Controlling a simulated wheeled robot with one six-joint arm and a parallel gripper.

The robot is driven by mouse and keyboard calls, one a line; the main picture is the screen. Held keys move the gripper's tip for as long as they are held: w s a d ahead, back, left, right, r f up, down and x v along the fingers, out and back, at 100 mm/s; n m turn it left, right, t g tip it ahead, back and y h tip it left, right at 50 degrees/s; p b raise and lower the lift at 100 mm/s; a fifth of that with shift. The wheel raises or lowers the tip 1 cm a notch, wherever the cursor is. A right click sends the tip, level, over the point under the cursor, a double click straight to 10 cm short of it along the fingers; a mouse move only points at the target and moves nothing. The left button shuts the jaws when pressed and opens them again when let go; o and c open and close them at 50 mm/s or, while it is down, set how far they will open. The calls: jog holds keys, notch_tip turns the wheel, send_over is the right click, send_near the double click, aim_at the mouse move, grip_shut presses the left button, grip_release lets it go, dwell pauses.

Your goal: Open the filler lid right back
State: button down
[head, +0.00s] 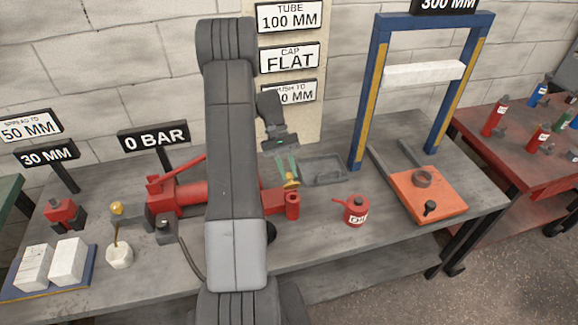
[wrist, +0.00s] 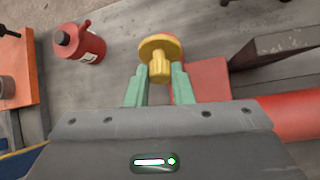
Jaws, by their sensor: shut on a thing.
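A yellow piece (head: 291,181) with a round disc and a stubby knob, which looks like the filler lid, is at my gripper's tips. It also shows in the wrist view (wrist: 160,47). My gripper (head: 287,168) has its two green fingers (wrist: 158,82) shut on the knob, one on each side. The lid is close above the short red upright cylinder (head: 292,206) at the right end of the red pump (head: 176,198). Whether the lid touches the red body, and where its hinge is, I cannot tell. My arm hides the pump's middle.
A red can (head: 356,210) stands right of the lid. A grey tray (head: 322,170) lies behind. The blue press frame (head: 358,105) and orange plate (head: 428,195) are further right. White blocks (head: 68,260) and a white cup (head: 119,256) are left. The sign reads 0 BAR (head: 153,137).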

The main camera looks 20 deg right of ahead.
jog(key=shift+w+f+g, duration=0.2)
jog(key=shift+w+g, duration=0.15)
jog(key=shift+g, duration=0.3)
jog(key=shift+w+f+g, duration=0.2)
jog(key=shift+w+g, duration=0.1)
jog(key=shift+g, duration=0.35)
jog(key=c, duration=1.3)
grip_release()
jog(key=shift+o, duration=0.2)
notch_tip(320, 180, up, 10)
jog(key=b, duration=0.1)
